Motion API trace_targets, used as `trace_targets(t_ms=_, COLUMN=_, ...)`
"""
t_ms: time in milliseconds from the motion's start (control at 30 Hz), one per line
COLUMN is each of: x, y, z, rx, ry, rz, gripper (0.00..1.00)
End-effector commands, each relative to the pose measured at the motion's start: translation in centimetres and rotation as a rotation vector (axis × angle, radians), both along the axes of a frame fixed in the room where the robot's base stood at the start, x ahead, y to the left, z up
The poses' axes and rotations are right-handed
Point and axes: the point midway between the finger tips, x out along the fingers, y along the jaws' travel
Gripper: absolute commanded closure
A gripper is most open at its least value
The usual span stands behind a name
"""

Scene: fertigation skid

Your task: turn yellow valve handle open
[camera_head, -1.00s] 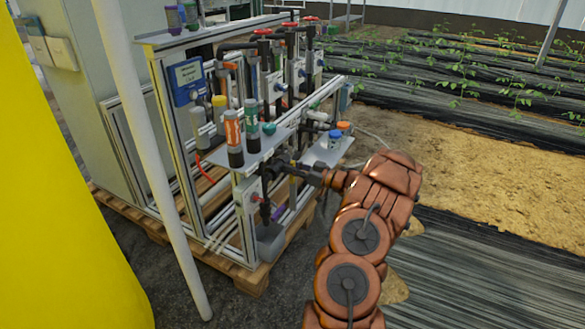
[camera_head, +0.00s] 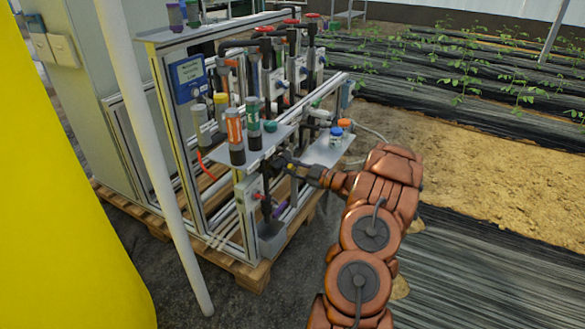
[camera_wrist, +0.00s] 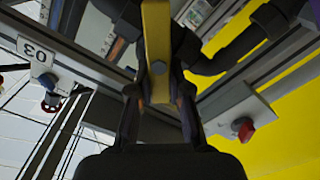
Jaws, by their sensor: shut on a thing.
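The yellow valve handle (camera_wrist: 157,45) is a flat bar with a bolt head, running up the middle of the wrist view. My gripper (camera_wrist: 160,92) is shut on it, with one dark finger on each side. There the handle is mostly hidden by the gripper. The valve body behind the handle is dark and only partly visible in the wrist view.
The skid frame (camera_head: 225,213) stands on a wooden pallet (camera_head: 252,278). Bottles, including an orange-labelled one (camera_head: 235,133), stand on a shelf just above my gripper. A white post (camera_head: 160,170) stands at left.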

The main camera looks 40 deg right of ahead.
Motion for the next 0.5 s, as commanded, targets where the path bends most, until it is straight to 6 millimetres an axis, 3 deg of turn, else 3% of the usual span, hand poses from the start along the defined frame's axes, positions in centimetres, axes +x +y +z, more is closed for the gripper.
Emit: trace_targets(t_ms=500, x=-0.2, y=0.5, z=-1.4, rx=-0.468, ry=-0.139, rz=-0.002, gripper=1.00)
